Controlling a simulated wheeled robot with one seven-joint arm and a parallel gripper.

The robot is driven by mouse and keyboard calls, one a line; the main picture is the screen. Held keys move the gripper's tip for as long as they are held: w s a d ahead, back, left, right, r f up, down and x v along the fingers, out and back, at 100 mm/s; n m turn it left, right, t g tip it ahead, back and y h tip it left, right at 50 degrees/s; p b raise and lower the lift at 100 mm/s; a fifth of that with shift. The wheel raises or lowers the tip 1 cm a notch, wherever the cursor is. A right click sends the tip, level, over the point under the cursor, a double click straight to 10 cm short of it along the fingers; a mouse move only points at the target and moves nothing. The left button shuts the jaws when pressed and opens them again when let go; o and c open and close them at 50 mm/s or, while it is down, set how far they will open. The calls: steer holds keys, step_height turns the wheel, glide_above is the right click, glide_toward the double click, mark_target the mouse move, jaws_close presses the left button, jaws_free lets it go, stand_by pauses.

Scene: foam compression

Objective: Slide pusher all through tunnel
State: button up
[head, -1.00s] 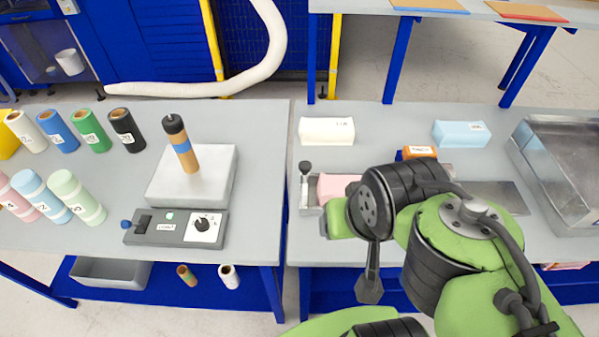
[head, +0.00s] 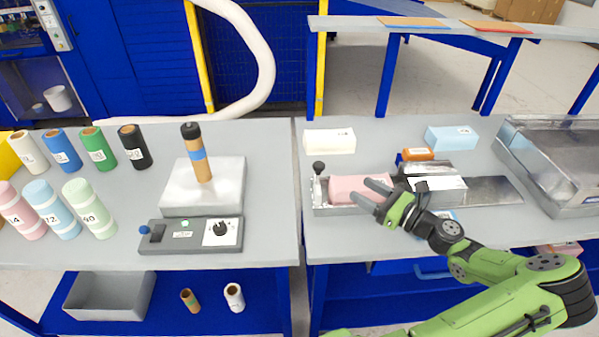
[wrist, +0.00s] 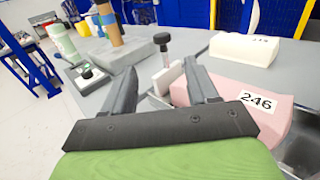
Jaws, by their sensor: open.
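The pusher, a pale plate with a dark knob on a post (head: 319,180), stands at the left end of a metal channel on the right table. It also shows in the wrist view (wrist: 163,45), ahead of my gripper and between its fingers in the picture. A pink foam block (head: 350,188) lies in the channel to the right of the pusher. In the wrist view the block (wrist: 235,105) carries the label 246. The metal tunnel (head: 437,187) is farther right along the channel, partly behind my arm. My gripper (head: 371,192) is open and empty, above the pink block.
A white block (head: 329,141), an orange block (head: 417,154) and a blue block (head: 451,138) lie behind the channel. A metal tray (head: 560,170) stands at the right. The left table holds rolls and a control box (head: 190,235).

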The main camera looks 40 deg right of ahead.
mark_target(323, 168)
steer(key=w+a, duration=0.1)
steer(key=w, duration=0.9)
steer(key=w+a, duration=0.1)
steer(key=w, duration=0.4)
steer(key=shift+w+a+f+b, duration=0.1)
steer(key=shift+w+a+b, duration=0.2)
steer(key=shift+w+b, duration=0.1)
steer(key=shift+s, duration=0.1)
steer(key=shift+c, duration=0.4)
jaws_close()
